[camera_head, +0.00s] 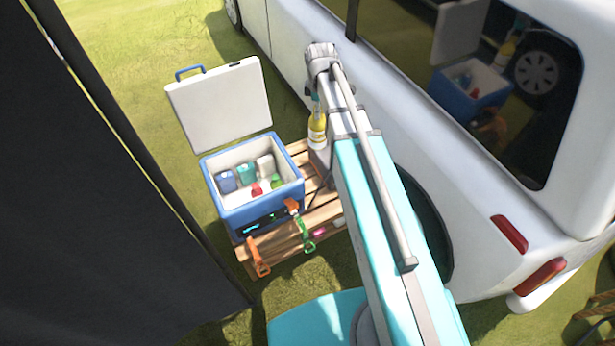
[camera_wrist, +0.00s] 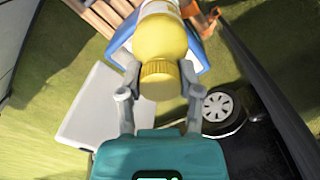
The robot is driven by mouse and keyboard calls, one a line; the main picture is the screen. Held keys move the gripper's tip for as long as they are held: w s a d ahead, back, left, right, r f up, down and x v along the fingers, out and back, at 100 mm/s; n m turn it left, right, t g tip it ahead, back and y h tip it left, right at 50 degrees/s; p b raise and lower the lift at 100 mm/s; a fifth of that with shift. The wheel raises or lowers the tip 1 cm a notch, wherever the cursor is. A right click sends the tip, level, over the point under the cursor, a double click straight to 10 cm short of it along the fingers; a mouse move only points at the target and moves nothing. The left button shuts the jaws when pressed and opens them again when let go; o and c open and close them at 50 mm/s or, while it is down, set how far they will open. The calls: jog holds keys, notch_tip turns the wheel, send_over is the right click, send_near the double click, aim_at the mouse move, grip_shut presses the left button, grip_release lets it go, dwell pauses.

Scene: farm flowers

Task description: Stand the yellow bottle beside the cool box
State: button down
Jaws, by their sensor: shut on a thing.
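The yellow bottle (camera_head: 317,130) looks upright in the head view, to the right of the cool box, over the back right part of the slatted wooden stand. I cannot tell if its base touches the slats. My gripper (camera_wrist: 160,75) is shut on the bottle, which also fills the upper middle of the wrist view (camera_wrist: 160,40), yellow cap towards the camera. The blue cool box (camera_head: 268,212) stands on the wood with its white lid (camera_head: 222,103) open. In the wrist view its lid (camera_wrist: 90,110) shows at left and the bottle hides much of the box.
The cool box holds several containers. Orange (camera_head: 257,258) and green (camera_head: 306,237) straps or clips hang at the stand's front. A white van (camera_head: 480,215) stands close on the right, mirroring the scene in its window. A dark panel (camera_head: 90,220) fills the left. Grass lies around.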

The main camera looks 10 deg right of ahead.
jog(key=shift+w, duration=0.25)
jog(key=shift+d+f, duration=0.1)
jog(key=shift+d, duration=0.05)
jog(key=s+f+n+b, duration=0.1)
jog(key=s+f+b, duration=0.2)
jog(key=f+b, duration=1.6)
jog(key=s+f+n+b, duration=0.2)
jog(key=s+f+b, duration=0.1)
jog(key=f+b, duration=1.6)
jog(key=shift+a+f+b, duration=0.2)
jog(key=shift+a+b, duration=0.15)
jog(key=shift+a, duration=0.05)
jog(key=w+d+f+b, duration=0.2)
jog(key=w+f+b, duration=0.7)
jog(key=w, duration=0.4)
jog(key=shift+d, duration=0.15)
